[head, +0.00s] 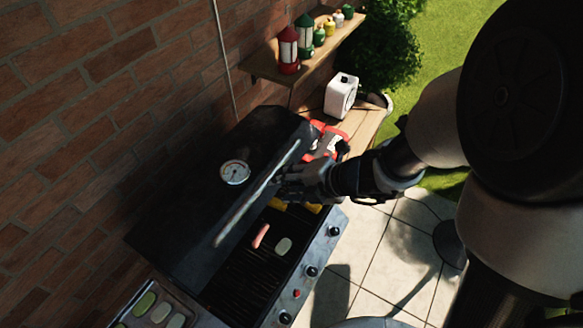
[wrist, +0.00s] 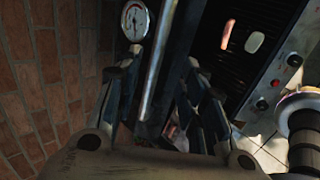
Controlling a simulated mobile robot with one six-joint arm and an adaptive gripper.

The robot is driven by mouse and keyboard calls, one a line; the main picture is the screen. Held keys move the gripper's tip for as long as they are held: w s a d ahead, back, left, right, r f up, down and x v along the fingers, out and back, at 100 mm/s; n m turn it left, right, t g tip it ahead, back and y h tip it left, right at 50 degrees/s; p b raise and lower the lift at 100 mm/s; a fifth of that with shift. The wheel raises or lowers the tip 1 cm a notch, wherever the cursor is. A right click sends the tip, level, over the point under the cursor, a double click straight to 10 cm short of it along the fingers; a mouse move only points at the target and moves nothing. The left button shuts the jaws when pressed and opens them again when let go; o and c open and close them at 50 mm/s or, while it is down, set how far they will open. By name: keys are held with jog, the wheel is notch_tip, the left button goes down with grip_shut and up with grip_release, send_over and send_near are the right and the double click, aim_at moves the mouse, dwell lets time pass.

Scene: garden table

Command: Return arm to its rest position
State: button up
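My gripper (head: 282,178) is at the front of the dark grill lid (head: 190,190), by its long metal handle (head: 240,213). In the wrist view the fingers of my gripper (wrist: 161,64) are spread apart, with the handle (wrist: 158,70) running between them. I cannot tell whether a finger touches the handle. The lid stands raised, with the grate (head: 240,281) showing below. My arm reaches in from the right.
A sausage (head: 261,236) and a pale oval piece (head: 284,246) lie on the grate. A tray (head: 183,299) is at the lower left. A wooden side table (head: 366,133) with a white box (head: 341,95) stands behind. A shelf (head: 262,66) holds lanterns and jars against the brick wall.

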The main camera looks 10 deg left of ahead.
jog(key=s+d+f+m+h+b, duration=0.3)
jog(key=s+d+f+m+b, duration=0.1)
jog(key=d+m+b, duration=0.3)
jog(key=s+d+f+m+t+h+b, duration=0.1)
jog(key=s+d+f+m+h+b, duration=0.2)
jog(key=m+b, duration=0.9)
jog(key=s+d+f+m+h+b, duration=0.2)
jog(key=s+d+f+m+b, duration=0.5)
jog(key=d+m, duration=0.6)
jog(key=s+b, duration=0.2)
jog(key=b, duration=0.1)
jog(key=shift+s+d+h, duration=0.15)
jog(key=shift+h, duration=0.25)
jog(key=shift+c, duration=0.4)
